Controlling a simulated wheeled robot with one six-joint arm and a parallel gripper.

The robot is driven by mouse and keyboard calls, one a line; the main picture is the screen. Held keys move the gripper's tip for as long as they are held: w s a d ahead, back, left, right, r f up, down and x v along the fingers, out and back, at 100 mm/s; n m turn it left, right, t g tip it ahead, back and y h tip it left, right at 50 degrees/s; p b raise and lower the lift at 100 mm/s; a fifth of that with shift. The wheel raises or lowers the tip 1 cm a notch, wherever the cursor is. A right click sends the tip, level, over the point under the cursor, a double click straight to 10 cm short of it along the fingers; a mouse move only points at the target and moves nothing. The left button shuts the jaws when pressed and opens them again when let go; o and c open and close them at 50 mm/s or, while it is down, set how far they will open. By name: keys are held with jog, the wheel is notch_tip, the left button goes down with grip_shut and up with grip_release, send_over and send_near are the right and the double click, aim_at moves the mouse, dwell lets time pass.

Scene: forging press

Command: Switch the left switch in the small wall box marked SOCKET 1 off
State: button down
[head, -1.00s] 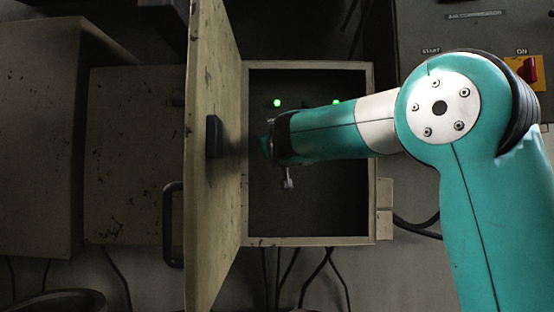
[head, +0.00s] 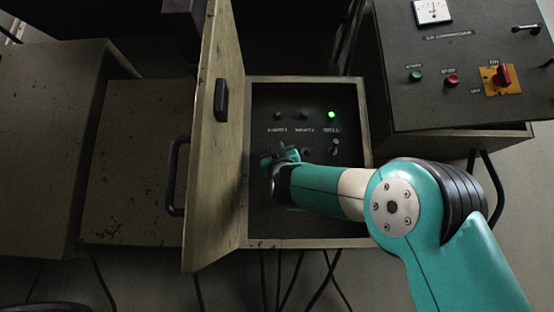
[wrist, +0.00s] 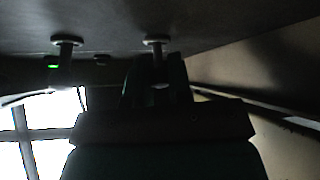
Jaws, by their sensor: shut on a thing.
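The small wall box (head: 308,241) is open, and its dark panel carries a row of three lamps with blurred labels. The left lamp (head: 277,115) and middle lamp (head: 304,115) are dark; the right lamp (head: 331,114) glows green. The right switch (head: 335,147) shows below its label. My gripper (head: 283,156) is inside the box at the left end of the row and hides the left switch in the head view. In the wrist view my gripper (wrist: 155,78) is shut around a switch stem (wrist: 155,50); another switch (wrist: 66,48) stands to the left, apart.
The open box door (head: 213,150) stands left of my gripper, with a dark handle. A cabinet (head: 135,165) is behind it. A control panel (head: 460,70) with a red rotary switch (head: 502,76) and buttons is at the upper right. Cables hang below the box.

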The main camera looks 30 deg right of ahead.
dwell(0.4)
jog(key=c, duration=1)
grip_release()
jog(key=shift+c, duration=0.2)
jog(key=shift+s+a+f+b, duration=0.15)
jog(key=shift+s+f+b, duration=0.1)
jog(key=shift+f+b, duration=0.1)
jog(key=b+v, duration=0.8)
jog(key=v, duration=0.8)
jog(key=shift+s, duration=0.25)
jog(key=shift+a+f, duration=0.1)
